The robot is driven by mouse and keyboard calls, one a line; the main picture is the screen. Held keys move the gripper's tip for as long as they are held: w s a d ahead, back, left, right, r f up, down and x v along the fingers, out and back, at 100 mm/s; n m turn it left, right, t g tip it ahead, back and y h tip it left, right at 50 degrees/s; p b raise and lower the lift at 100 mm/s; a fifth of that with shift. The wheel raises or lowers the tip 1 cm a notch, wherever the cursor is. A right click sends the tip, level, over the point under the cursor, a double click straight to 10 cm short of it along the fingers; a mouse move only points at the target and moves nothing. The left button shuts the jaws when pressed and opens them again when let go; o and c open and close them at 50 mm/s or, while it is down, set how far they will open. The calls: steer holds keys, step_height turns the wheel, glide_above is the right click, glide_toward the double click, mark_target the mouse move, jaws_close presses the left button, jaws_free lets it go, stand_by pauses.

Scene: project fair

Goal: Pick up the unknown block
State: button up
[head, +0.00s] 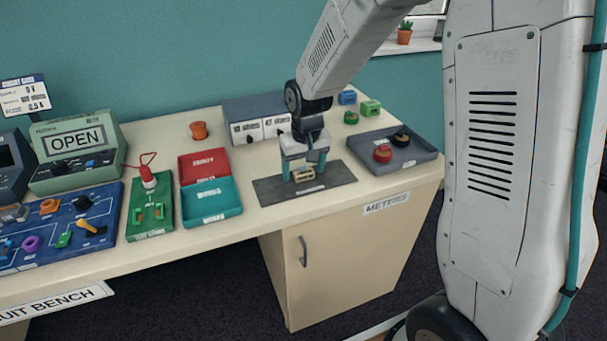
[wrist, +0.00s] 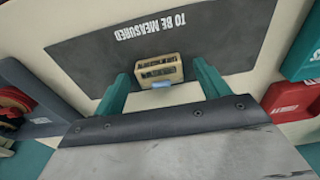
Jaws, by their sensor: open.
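The unknown block is most likely the small beige block (head: 304,176) with dark openings, lying on the dark grey mat (head: 335,176) labelled "TO BE MEASURED". My gripper (head: 302,172) has teal fingers and is open, directly over the mat. In the wrist view my gripper (wrist: 160,80) has one finger on each side of the block, with gaps between. I cannot tell how far down the fingertips reach around it.
Right of the mat, a grey tray (head: 418,160) holds a red round part (head: 382,153) and a black one (head: 400,139). Left are a red tray (head: 203,163) and a teal tray (head: 222,208). A drawer box (head: 262,108) stands behind. Green and blue blocks sit at the back right.

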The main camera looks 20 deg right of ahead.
steer(key=c, duration=1.1)
steer(key=shift+o, duration=0.2)
